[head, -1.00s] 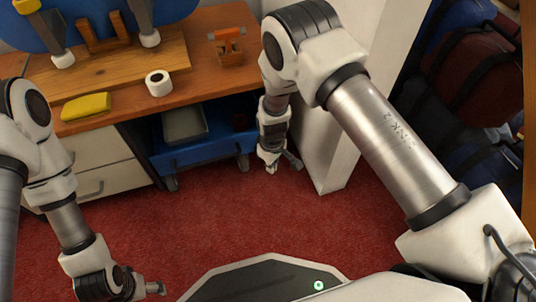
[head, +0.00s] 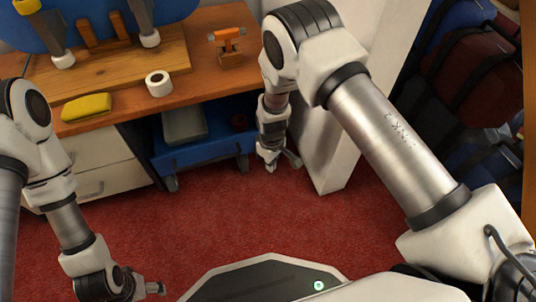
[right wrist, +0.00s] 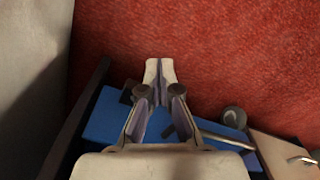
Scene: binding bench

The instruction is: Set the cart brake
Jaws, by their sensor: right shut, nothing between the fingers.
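The blue cart (head: 203,154) stands low under the bench, with dark casters on the red floor. In the right wrist view its blue edge (right wrist: 104,122) runs behind my fingers, with a round dark wheel (right wrist: 235,117) to the right. A grey bar (right wrist: 222,138) shows right of the fingers; I cannot tell whether it is the brake lever or which way it is set. My right gripper (head: 268,166) is shut and empty beside the cart's right end; its closed tips show in the right wrist view (right wrist: 160,72). My left gripper (head: 158,288) hangs low at left, its jaws unclear.
The wooden bench (head: 195,85) holds a yellow block (head: 87,107), a white roll (head: 158,83) and an orange-topped tool (head: 228,35). A white post (head: 335,150) stands close right of my right gripper. Bags (head: 475,80) fill the right side. Red floor is open in front.

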